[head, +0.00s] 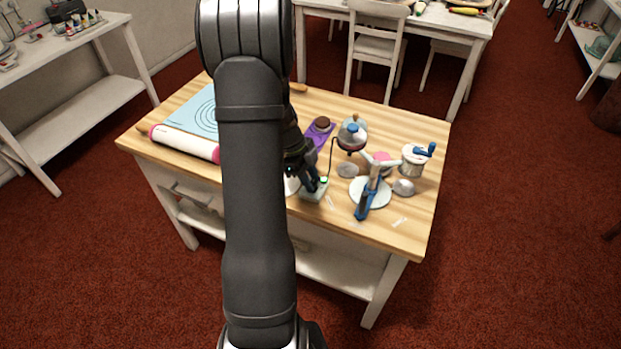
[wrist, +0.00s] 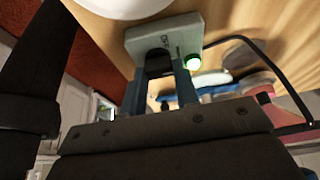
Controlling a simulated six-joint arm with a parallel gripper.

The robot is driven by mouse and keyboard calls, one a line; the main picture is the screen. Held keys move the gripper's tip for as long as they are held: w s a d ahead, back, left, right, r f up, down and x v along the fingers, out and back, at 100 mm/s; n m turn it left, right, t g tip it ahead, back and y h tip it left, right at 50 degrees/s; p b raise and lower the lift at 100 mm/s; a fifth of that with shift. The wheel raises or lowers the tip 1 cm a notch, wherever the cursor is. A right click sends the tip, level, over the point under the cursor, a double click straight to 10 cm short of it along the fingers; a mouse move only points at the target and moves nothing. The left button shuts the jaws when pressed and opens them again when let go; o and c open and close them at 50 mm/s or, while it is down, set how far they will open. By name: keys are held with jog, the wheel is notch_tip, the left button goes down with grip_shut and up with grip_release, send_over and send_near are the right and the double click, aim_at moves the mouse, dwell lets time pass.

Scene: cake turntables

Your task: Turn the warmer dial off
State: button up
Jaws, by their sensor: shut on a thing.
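The warmer's control box (wrist: 148,35) is a small pale grey block, with a dark label partly legible near the fingers. In the head view the box (head: 315,194) sits near the table's front edge, partly behind my arm. My gripper (wrist: 164,72) is against the box's face, its two fingers shut on the dial (wrist: 158,66), which is dark and mostly hidden between them. In the head view my gripper (head: 316,184) reaches down to the box. I cannot read the dial's setting.
A dark cable (wrist: 243,38) arches beside the box. On the wooden table (head: 420,225) right of my gripper are a white turntable with a blue-handled tool (head: 366,200), a blue-topped pot (head: 352,133) and a cranked canister (head: 414,160). A rolling pin (head: 184,143) lies left.

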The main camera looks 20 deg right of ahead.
jog(key=n+t, duration=0.1)
jog(key=n, duration=0.2)
jog(key=n+t+h, duration=0.1)
jog(key=n, duration=0.2)
jog(key=shift+s, duration=0.2)
jog(key=n+t, duration=0.2)
jog(key=n, duration=0.3)
jog(key=shift+s, duration=0.1)
jog(key=shift+n, duration=0.4)
jog(key=o, duration=1)
jog(key=v, duration=1.7)
jog(key=shift+s+a+r, duration=0.15)
jog(key=shift+s+a, duration=0.05)
jog(key=x, duration=1.7)
jog(key=shift+w+d, duration=0.15)
jog(key=shift+w, duration=0.05)
